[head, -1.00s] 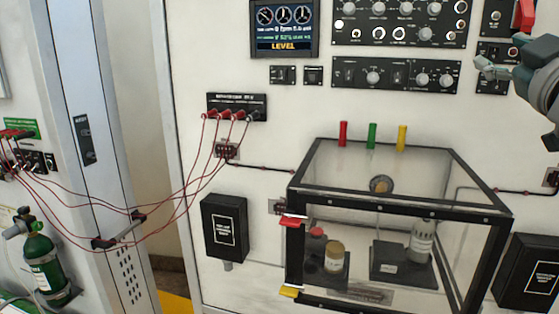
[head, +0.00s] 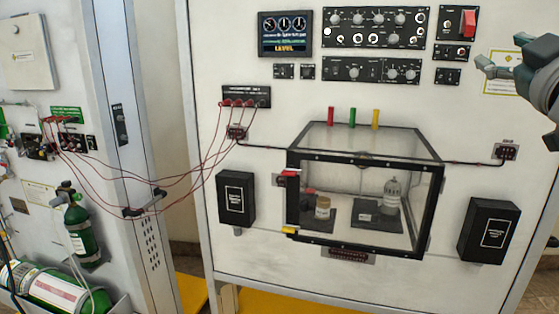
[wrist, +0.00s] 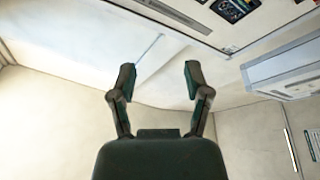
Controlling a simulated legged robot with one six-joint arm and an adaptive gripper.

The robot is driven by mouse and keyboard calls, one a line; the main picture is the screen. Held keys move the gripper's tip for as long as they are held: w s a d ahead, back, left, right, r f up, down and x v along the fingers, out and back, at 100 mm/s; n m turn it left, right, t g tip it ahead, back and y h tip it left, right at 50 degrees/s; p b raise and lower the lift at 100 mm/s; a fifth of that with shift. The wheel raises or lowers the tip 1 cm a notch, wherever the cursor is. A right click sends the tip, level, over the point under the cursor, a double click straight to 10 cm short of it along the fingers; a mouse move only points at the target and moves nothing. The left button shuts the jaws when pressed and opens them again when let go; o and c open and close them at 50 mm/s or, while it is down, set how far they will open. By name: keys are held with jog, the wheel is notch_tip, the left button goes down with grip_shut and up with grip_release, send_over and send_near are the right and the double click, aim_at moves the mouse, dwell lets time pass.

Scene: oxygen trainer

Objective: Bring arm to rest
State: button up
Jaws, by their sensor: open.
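My gripper (head: 486,67) shows at the upper right of the head view, raised in front of the white panel. In the wrist view my gripper (wrist: 159,80) has its two fingers spread apart with nothing between them. It touches nothing that I can see. Behind the fingers, the wrist view shows pale wall and ceiling surfaces. Most of my arm lies outside the head view.
A clear box with a black frame (head: 295,217) holds jars and a bottle. Above it are a screen (head: 285,34) and knob panels (head: 373,27). Red wires (head: 190,185) hang across the gap to the left cabinet.

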notch_tip(320, 180, down, 22)
jog(key=s+a+m+g+h, duration=0.2)
jog(key=s+m+g+h, duration=0.1)
jog(key=m+g+h, duration=0.45)
jog(key=s+a+f+g+y, duration=0.4)
jog(key=s+a+f, duration=0.1)
jog(key=f, duration=0.5)
jog(key=s+a+f+g+y, duration=0.4)
jog(key=s+a+f, duration=0.2)
jog(key=f, duration=0.5)
jog(key=shift+s+a+f, duration=0.15)
jog(key=shift+a+f, duration=0.15)
jog(key=shift+a, duration=0.35)
